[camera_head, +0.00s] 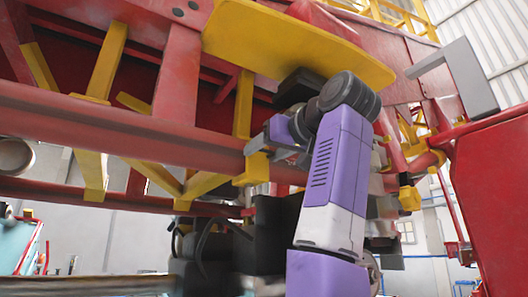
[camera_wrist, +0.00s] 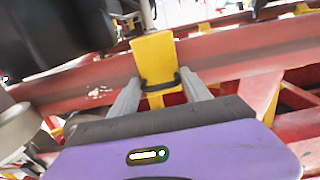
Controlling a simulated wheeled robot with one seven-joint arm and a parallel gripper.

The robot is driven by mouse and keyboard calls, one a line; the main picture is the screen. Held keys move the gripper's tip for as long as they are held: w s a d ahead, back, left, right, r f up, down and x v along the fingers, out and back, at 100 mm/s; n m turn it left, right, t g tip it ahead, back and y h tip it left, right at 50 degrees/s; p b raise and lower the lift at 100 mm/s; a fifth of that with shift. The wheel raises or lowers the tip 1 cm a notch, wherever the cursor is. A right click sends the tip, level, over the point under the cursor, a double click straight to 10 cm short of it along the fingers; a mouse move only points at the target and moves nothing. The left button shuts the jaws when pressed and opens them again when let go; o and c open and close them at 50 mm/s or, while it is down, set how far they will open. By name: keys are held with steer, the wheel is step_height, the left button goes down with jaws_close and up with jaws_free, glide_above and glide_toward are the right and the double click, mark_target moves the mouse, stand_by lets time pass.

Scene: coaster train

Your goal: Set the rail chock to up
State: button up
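In the wrist view, the two grey fingers of my gripper (camera_wrist: 160,82) are spread apart, pointing at a red rail (camera_wrist: 88,78). A yellow upright plate (camera_wrist: 154,58) on the rail shows between the fingertips, with a thin dark bar across its lower part. I cannot tell whether this plate is the rail chock or a track bracket, or whether the fingers touch it. In the head view, my gripper (camera_head: 270,142) is beside the long red rail (camera_head: 120,125), near a yellow piece (camera_head: 253,168) on it. My purple arm hides part of this area.
A wide yellow panel (camera_head: 290,38) hangs right above my wrist. Red beams and yellow braces (camera_head: 108,62) crowd the space around. A red body with a grey handle (camera_head: 470,75) stands at right. Dark machinery (camera_head: 270,235) sits below the rail.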

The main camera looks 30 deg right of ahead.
steer(key=shift+o, duration=0.2)
steer(key=shift+d, duration=0.1)
steer(key=shift+s, duration=0.25)
steer(key=s+b, duration=0.3)
steer(key=s, duration=0.4)
steer(key=shift+s, duration=0.2)
stand_by(0.3)
